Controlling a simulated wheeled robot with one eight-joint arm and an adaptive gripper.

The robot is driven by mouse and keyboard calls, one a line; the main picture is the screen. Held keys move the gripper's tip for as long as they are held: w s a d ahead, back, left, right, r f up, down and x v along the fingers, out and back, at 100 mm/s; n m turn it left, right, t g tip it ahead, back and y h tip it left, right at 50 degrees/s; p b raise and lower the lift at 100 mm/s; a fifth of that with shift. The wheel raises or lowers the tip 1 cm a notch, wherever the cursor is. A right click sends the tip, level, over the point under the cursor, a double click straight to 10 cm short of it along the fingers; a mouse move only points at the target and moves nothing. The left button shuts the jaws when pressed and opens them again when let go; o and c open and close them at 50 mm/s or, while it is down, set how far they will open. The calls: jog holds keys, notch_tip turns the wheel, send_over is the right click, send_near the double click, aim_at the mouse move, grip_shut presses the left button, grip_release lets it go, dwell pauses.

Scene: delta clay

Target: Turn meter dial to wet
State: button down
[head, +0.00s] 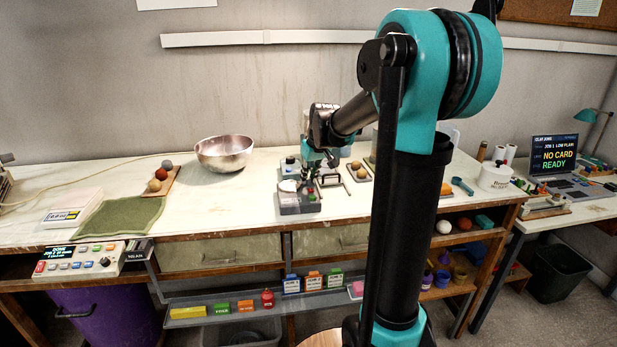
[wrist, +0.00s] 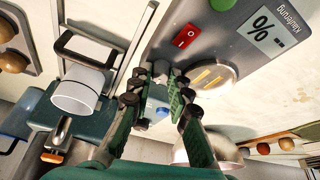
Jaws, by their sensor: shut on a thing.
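The meter (wrist: 222,40) is a grey box in the wrist view, with a red switch, a green button, a small "%" screen and a round plate with two gold strips. It also shows on the bench in the head view (head: 298,207). My gripper is shut on the dial, one green finger on each side. The fingers and black pads cover part of the dial, and I cannot read its pointer or any "wet" mark. In the head view my gripper (head: 311,176) is over the meter.
A steel bowl (head: 224,153) stands left of the meter. A white cup (wrist: 80,90) on a teal device is beside my gripper. Clay balls on boards and a green cloth (head: 118,220) lie farther left. The bench between cloth and meter is mostly clear.

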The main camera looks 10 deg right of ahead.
jog(key=n+y, duration=0.1)
jog(key=n, duration=0.1)
jog(key=n+g, duration=0.1)
jog(key=n, duration=0.2)
jog(key=shift+d+y, duration=0.15)
jog(key=shift+y, duration=0.25)
jog(key=shift+n, duration=0.4)
jog(key=c, duration=1.4)
grip_release()
jog(key=shift+c, duration=0.2)
jog(key=v, duration=1.2)
jog(key=shift+w, duration=0.2)
